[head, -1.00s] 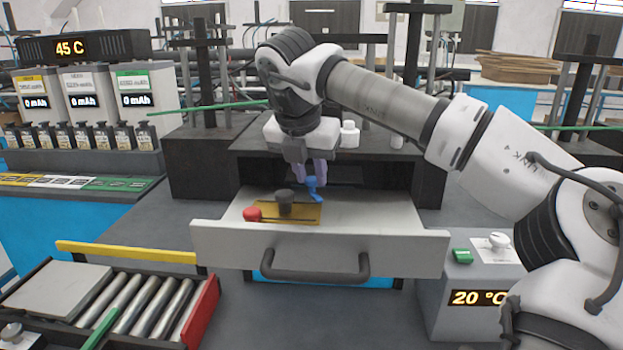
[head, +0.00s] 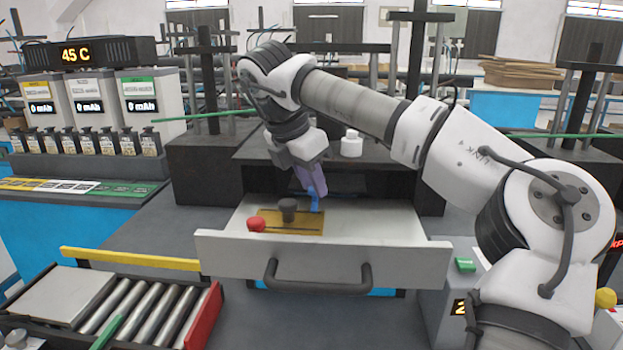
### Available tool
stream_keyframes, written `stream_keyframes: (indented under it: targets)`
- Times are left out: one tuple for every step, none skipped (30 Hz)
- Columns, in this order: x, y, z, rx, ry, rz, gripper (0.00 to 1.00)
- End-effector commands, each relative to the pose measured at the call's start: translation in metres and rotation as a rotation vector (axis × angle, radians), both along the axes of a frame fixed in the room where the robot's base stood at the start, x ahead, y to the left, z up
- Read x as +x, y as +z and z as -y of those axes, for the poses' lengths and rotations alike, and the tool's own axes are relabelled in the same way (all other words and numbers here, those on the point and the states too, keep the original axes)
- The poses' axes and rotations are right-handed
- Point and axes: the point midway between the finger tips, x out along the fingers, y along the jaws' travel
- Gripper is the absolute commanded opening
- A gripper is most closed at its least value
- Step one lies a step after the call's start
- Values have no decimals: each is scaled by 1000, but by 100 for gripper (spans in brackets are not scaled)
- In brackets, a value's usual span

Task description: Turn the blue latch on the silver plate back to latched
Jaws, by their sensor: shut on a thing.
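The blue latch (head: 316,204) stands at the right end of a plate (head: 300,230) in the open drawer. The plate looks brass or gold here, not silver. A dark knob (head: 288,207) stands on the plate, and a red knob (head: 256,225) is at its left front end. My gripper (head: 315,190), with purple fingers, comes down tilted from the upper left and is shut on the blue latch. The fingers hide the latch's upper part, so its exact angle is hard to tell.
The pale drawer (head: 385,228) is pulled out, with its dark handle (head: 318,278) in front. A white bottle (head: 351,144) stands on the dark cabinet top behind. A roller tray (head: 130,305) lies at front left. The drawer floor right of the latch is clear.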

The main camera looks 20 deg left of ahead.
Motion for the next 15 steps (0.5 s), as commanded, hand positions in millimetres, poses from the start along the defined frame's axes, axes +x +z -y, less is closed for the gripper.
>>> stream_keyframes:
  targets:
    - [0,1,0,0,-2,1,2]
    - [0,1,0,0,-3,1,2]
    - [0,0,0,0,-3,1,2]
    - [0,0,0,0,-3,1,2]
    - [0,0,0,0,-2,1,2]
    - [0,0,0,1,-2,0,2]
    - [0,0,0,1,-2,0,2]
    - [0,0,0,1,-2,0,2]
    - [0,0,0,1,-2,0,2]
    - [0,0,0,1,-2,0,28]
    - [0,0,0,1,-2,0,32]
    - [0,0,0,1,-2,0,37]
    - [0,0,0,1,-2,0,41]
    - [0,0,0,1,-2,0,45]
    - [0,0,0,1,-2,0,47]
